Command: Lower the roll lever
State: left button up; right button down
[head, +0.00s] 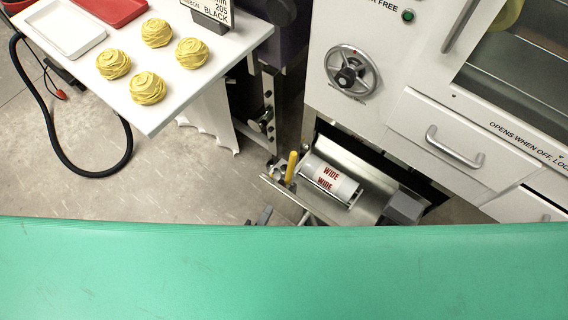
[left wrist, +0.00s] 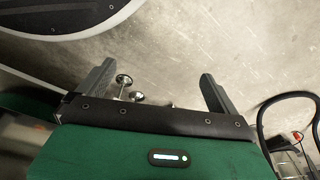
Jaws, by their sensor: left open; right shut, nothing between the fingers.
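The roll (head: 331,179), white and marked WIDE in red, lies in a metal tray (head: 378,188) under the white machine. A yellow-handled lever (head: 291,167) stands nearly upright at the roll's left end. Dark fingertips of my right gripper (head: 264,216) show just above the green edge, below and left of the lever and apart from it; they are shut and empty, and the rest is hidden. My left gripper (left wrist: 157,88) is open in the left wrist view, its fingers wide apart over the floor with nothing between them.
The white machine has a handwheel (head: 351,72) and a drawer handle (head: 454,147). At left, a white table (head: 200,75) holds several yellow balls and red and white trays. A black hose (head: 62,152) loops to the floor. Green blocks the bottom of the head view.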

aim_at(291, 163)
pick_arm(q)
jog(key=shift+w+r, duration=0.45)
jog(key=shift+w, duration=0.1)
pick_arm(e)
jog(key=r, duration=0.3)
jog(key=shift+a+r+m+t+h, duration=0.1)
jog(key=shift+a+m+t+h, duration=0.2)
jog(key=shift+a+m+t, duration=0.1)
jog(key=p+x, duration=0.1)
jog(key=x, duration=1.2)
jog(key=shift+w+d+f, duration=0.25)
jog(key=shift+w+d, duration=0.05)
jog(key=shift+w, duration=0.2)
pick_arm(q)
jog(key=f, duration=0.1)
jog(key=s+f, duration=0.1)
jog(key=f, duration=0.1)
jog(key=s+a+f, duration=0.1)
jog(key=shift+f, duration=0.25)
jog(key=shift+r+p, duration=0.1)
jog(key=shift+p, duration=0.2)
